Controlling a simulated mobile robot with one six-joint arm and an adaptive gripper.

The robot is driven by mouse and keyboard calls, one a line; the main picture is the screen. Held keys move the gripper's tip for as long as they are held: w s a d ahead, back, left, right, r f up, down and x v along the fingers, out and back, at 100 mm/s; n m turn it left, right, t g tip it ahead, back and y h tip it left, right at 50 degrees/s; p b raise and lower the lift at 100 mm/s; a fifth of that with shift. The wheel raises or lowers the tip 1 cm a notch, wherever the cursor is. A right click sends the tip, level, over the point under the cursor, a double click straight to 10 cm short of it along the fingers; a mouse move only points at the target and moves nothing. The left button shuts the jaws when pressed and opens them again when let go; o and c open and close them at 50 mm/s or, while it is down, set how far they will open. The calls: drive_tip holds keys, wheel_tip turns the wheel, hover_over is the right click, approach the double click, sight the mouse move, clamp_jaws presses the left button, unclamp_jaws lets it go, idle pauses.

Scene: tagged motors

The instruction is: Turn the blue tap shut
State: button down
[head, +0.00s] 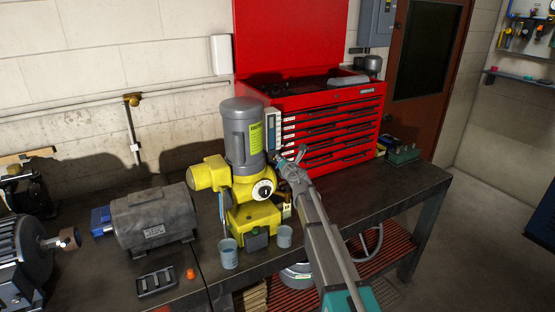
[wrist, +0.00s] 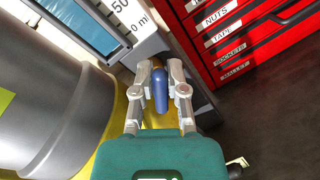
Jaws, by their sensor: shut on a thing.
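The blue tap handle (wrist: 160,90) stands between the two fingers of my gripper (wrist: 160,88) in the wrist view, and the fingers are closed on it. In the head view my gripper (head: 285,160) reaches in from the lower right to the right side of the yellow and grey motor pump (head: 243,137). The tap itself is hidden there behind the gripper. A graduated container with blue liquid (wrist: 85,22) stands just beyond the tap in the wrist view.
A red tool chest (head: 335,118) with labelled drawers stands close behind. Two small cups (head: 228,254) sit at the pump's foot. A grey motor (head: 153,218) and a dark tray (head: 157,282) lie to the left. The bench (head: 395,190) is mostly clear to the right.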

drive_tip(key=m, duration=0.3)
drive_tip(key=m+g, duration=0.1)
drive_tip(key=m, duration=0.1)
drive_tip(key=shift+w+d+f+p, duration=0.1)
drive_tip(key=shift+d+f+p, duration=0.2)
drive_tip(key=shift+f, duration=0.05)
drive_tip(key=m, duration=0.2)
drive_tip(key=f+m+g+y, duration=0.1)
drive_tip(key=m, duration=0.1)
drive_tip(key=shift+d+m+y, duration=0.15)
drive_tip(key=shift+m+y, duration=0.15)
drive_tip(key=shift+m, duration=0.1)
drive_tip(key=c, duration=0.7)
unclamp_jaws()
drive_tip(key=shift+w, duration=0.1)
drive_tip(key=shift+o, duration=0.2)
drive_tip(key=shift+w+m, duration=0.1)
drive_tip(key=shift+m, duration=0.2)
